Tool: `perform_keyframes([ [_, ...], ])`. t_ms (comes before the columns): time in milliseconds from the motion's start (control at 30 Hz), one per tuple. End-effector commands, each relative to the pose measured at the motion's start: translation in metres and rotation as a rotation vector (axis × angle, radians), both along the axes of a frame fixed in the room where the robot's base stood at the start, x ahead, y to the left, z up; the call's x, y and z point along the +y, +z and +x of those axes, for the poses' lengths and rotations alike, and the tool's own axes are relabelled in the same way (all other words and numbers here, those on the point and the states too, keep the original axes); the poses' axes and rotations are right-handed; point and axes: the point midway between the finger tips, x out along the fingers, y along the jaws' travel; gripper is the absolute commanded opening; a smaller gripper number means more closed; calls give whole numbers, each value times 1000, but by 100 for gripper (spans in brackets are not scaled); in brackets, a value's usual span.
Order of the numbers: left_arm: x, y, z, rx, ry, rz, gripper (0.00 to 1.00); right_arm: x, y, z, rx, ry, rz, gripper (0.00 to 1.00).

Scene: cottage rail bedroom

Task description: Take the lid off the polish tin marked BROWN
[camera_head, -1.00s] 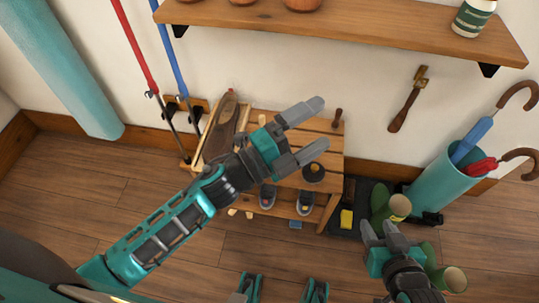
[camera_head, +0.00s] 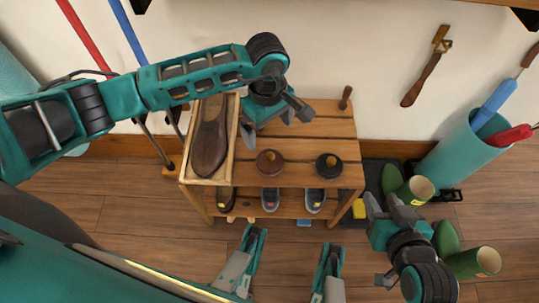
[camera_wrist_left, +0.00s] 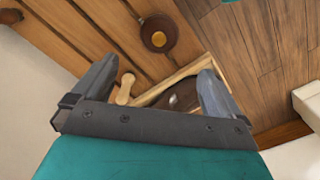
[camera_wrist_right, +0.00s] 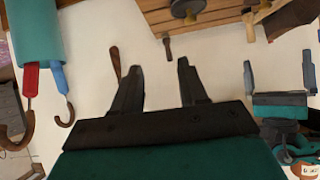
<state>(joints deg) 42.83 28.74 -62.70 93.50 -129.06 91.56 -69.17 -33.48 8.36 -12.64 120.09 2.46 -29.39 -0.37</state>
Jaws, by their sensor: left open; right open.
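The brown round tin (camera_head: 270,162) with a light knob on top stands on the top slats of the wooden rack, right of the shoe tray. It also shows at the top of the left wrist view (camera_wrist_left: 157,36). A dark tin (camera_head: 328,166) stands to its right. I cannot read a marking on either. My left gripper (camera_head: 276,122) is open and empty above the back of the rack, behind the brown tin and apart from it. My right gripper (camera_head: 384,203) is open and empty, right of the rack near the green boots.
A wooden tray (camera_head: 236,135) holding a brown shoe (camera_head: 209,140) sits on the rack (camera_head: 340,128). More shoes (camera_head: 270,198) stand on the lower shelf. Green boots (camera_head: 447,240) and a teal umbrella stand (camera_head: 462,155) are at right. A shoehorn (camera_head: 428,70) hangs on the wall.

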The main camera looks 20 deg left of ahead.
Motion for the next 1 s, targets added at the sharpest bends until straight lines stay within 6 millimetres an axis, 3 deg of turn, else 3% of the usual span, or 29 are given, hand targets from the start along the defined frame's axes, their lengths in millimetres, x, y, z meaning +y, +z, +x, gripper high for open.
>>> perform_keyframes([
  [400, 3, -66, 2, -5, -4, 19, 100, 3, -17, -1, 12, 11, 1, 43],
  [667, 2, -82, 1, -6, -5, 18, 100, 6, -14, 1, 0, 15, 8, 43],
  [867, -3, -112, -1, -3, -4, 17, 100, 9, -26, 1, 13, 17, 14, 43],
  [1000, -2, -128, 0, -5, -4, 17, 100, 13, -24, 3, 7, 22, 24, 43],
])
